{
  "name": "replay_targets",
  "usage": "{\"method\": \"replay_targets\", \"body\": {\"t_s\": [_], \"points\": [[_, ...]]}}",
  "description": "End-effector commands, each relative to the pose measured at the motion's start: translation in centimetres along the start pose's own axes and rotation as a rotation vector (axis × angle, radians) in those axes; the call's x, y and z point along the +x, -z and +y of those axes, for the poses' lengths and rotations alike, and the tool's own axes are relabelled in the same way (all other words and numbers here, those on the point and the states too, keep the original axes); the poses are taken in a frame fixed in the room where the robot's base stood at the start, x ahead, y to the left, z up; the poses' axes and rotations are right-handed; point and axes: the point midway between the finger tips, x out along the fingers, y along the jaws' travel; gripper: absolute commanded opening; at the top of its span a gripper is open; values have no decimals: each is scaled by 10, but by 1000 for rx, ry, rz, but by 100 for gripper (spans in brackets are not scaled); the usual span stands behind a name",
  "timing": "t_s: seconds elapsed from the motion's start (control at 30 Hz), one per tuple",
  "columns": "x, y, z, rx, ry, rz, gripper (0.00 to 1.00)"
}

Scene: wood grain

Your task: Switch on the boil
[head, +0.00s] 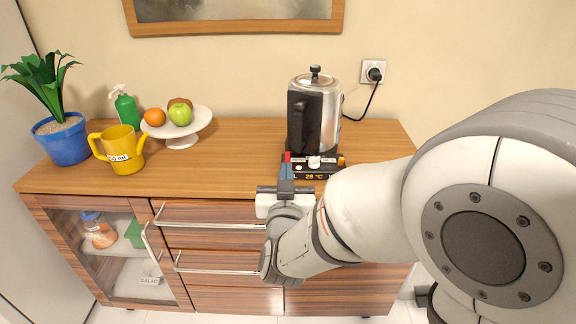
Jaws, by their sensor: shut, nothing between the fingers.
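A steel kettle (326,112) with a black handle and lid knob stands upright on its base near the back of the wooden cabinet top. The front of the base (330,174) carries a dark panel with small controls and an orange readout that looks like 29 °C. My gripper (286,173) is shut and empty. In the picture its fingertips overlap the left end of the panel, beside a small red part. I cannot tell whether they touch it. The gripper and arm hide part of the panel's left end and the cabinet front below.
A wall socket (373,72) with a plugged black cord is right of the kettle. The top (235,150) between is clear. Drawer handles (215,222) stick out in front.

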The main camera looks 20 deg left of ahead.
Motion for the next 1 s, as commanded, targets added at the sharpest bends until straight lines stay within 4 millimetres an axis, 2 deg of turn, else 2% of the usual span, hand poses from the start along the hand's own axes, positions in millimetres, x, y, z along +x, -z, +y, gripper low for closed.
{"method": "replay_targets", "body": {"t_s": [0.1, 0.23, 0.67, 0.83, 1.0], "points": [[-15, 9, 0, 0, 2, 0, 0], [-22, 12, 0, 0, 0, 0, 0], [-22, 16, 3, 3, 0, -12, 0], [-9, 31, 23, 37, 28, -133, 0], [-4, 49, 59, 77, 70, -355, 0]]}}
